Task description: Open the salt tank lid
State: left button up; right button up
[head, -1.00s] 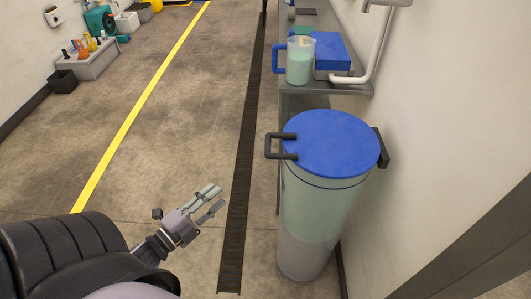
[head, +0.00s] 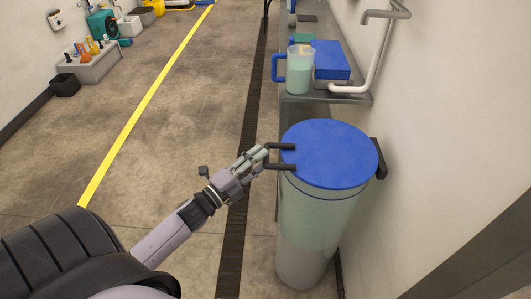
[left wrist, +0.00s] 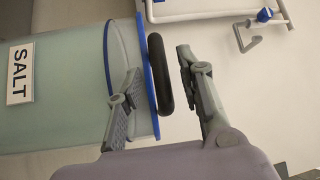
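The salt tank (head: 312,225) is a tall translucent cylinder with pale contents, standing by the wall. Its round blue lid (head: 330,153) lies flat and closed on top. A black bar handle (head: 279,167) sticks out from the lid's left side. My left gripper (head: 260,157) is at this handle. In the left wrist view, the handle (left wrist: 158,75) lies between the two spread fingers of my left gripper (left wrist: 160,62), with a visible gap to the right finger. The SALT label (left wrist: 20,73) shows on the tank there. My right gripper is not in view.
A black hinge block (head: 378,158) sits at the lid's wall side. Behind the tank, a metal bench (head: 350,98) holds a jug (head: 300,70) and a blue box (head: 331,58). A pale pipe (head: 372,60) runs along the wall.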

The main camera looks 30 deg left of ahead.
pick_arm(q)
jog(key=shift+x, duration=1.4)
jog(key=shift+c, duration=0.2)
grip_shut()
jog(key=shift+f, duration=0.1)
